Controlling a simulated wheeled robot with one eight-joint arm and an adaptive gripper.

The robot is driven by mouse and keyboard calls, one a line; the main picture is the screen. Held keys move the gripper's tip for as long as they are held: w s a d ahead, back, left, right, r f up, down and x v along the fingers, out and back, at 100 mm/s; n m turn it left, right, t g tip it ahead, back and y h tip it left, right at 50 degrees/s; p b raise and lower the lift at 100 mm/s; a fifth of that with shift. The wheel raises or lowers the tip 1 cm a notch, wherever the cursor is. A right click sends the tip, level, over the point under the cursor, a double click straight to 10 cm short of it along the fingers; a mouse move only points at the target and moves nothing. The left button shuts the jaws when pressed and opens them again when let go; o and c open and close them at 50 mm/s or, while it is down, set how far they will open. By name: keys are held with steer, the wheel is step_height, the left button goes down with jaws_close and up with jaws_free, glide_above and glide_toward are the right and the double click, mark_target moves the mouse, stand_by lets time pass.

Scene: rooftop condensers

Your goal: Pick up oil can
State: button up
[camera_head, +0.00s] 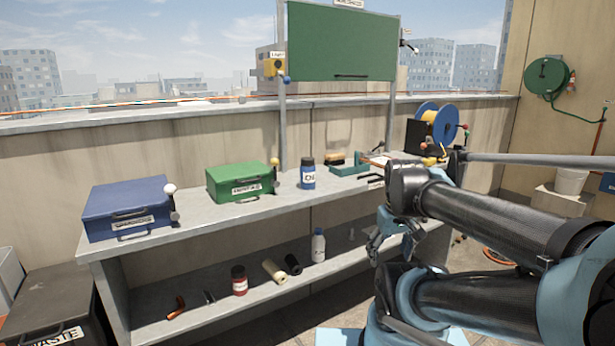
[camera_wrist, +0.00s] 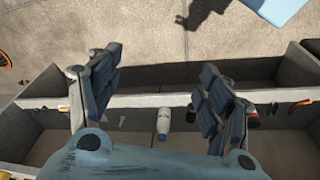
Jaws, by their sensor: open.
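A blue can (camera_head: 308,175) with a dark cap and a white label stands upright on the bench top in the head view; the label looks like "OIL" but is too small to read surely. I cannot make it out in the wrist view. My gripper (camera_head: 392,240) is open and empty, in front of the bench and to the right of the can, well apart from it. In the wrist view the two fingers of my gripper (camera_wrist: 160,75) are spread wide, with a white bottle (camera_wrist: 163,122) showing between and beyond them.
The bench top (camera_head: 225,211) also holds a blue box (camera_head: 127,208), a green box (camera_head: 240,182) and a cable reel (camera_head: 438,122). On the lower shelf stand a red jar (camera_head: 239,280) and the white bottle (camera_head: 318,246). A green panel (camera_head: 340,45) rises behind.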

steer(key=w+a+r+n, duration=0.4)
steer(key=w+r+n, duration=0.5)
steer(key=w+r, duration=0.1)
step_height(320, 180, up, 14)
steer(key=r+n+t, duration=0.1)
steer(key=n+t, duration=0.1)
steer(key=n, duration=2.1)
glide_above(308, 173)
steer(key=s, duration=0.3)
steer(key=x, duration=1.7)
steer(key=shift+s+a, duration=0.15)
steer(key=shift+a, duration=0.1)
steer(key=shift+c, duration=0.2)
steer(key=c, duration=1.3)
